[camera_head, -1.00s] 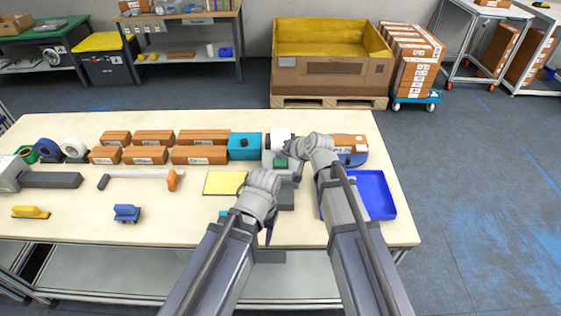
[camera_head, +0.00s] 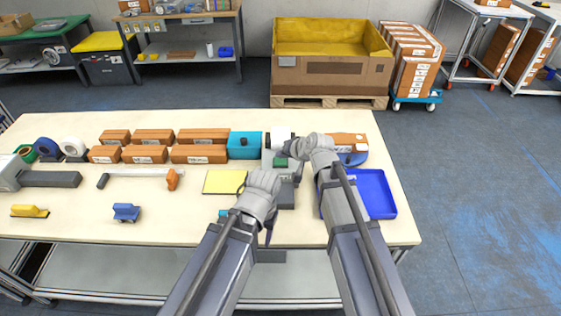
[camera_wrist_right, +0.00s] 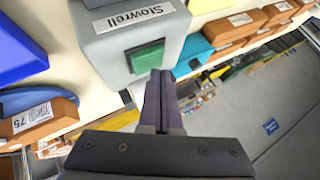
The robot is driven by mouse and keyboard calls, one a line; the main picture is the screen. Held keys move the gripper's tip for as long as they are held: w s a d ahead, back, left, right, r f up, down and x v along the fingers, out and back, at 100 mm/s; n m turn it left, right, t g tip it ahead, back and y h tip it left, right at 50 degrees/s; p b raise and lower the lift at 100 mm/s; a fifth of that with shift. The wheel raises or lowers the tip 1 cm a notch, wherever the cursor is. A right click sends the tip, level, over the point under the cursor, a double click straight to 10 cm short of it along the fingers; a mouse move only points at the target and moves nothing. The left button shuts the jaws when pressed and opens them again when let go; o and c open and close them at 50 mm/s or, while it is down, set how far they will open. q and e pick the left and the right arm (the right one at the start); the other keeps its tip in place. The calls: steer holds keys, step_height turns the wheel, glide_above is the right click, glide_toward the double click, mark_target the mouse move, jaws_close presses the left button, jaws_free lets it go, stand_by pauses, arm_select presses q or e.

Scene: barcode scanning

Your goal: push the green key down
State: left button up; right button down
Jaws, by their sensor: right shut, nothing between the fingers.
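The green key (camera_head: 281,163) sits on a grey device (camera_head: 267,158) near the back middle of the table. In the right wrist view the green key (camera_wrist_right: 147,56) stands out from the device's face, below a label reading "Stowrell". My right gripper (camera_head: 290,150) is shut and empty close by the key. In the right wrist view its fingertips (camera_wrist_right: 159,74) overlap the key's lower right edge; I cannot tell whether they touch it. My left gripper (camera_head: 268,234) hangs over the front of the table, partly hidden by its own wrist; its jaws are not clear.
A blue tray (camera_head: 381,190) lies right of the device, partly behind my right arm. A teal box (camera_head: 244,146) and brown boxes (camera_head: 200,154) line the left. A yellow pad (camera_head: 222,182) lies in front.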

mark_target(282, 163)
steer(key=shift+f+b, duration=0.65)
steer(key=shift+f, duration=0.1)
stand_by(0.8)
stand_by(0.4)
steer(key=shift+r+p, duration=1.05)
steer(key=shift+p, duration=0.05)
steer(key=shift+r, duration=0.1)
step_height(282, 163, up, 5)
steer(key=p, duration=0.5)
steer(key=shift+s, duration=0.1)
